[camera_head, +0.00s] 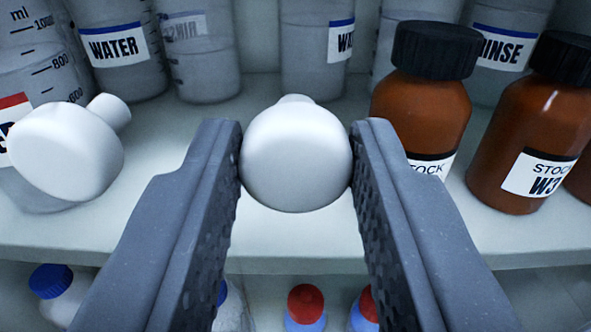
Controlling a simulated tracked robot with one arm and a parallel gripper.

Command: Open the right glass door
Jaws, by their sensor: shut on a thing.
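My gripper (296,165) is in the middle of the view, its two grey fingers reaching forward from the bottom. It is shut on a round white knob (296,155), with one fingertip against each side. A second white knob (65,150) is at the left, apart from my gripper, and its short stem shows at its upper right. The right glass door itself is too clear to make out, so I cannot tell its edges or how far it stands open.
Behind the knobs is a pale shelf (190,215) with labelled clear bottles, such as a WATER bottle (115,50). Brown STOCK bottles (425,100) with black caps stand at the right. Several bottles with red or blue caps, one red-capped (306,305), stand below the shelf's front edge.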

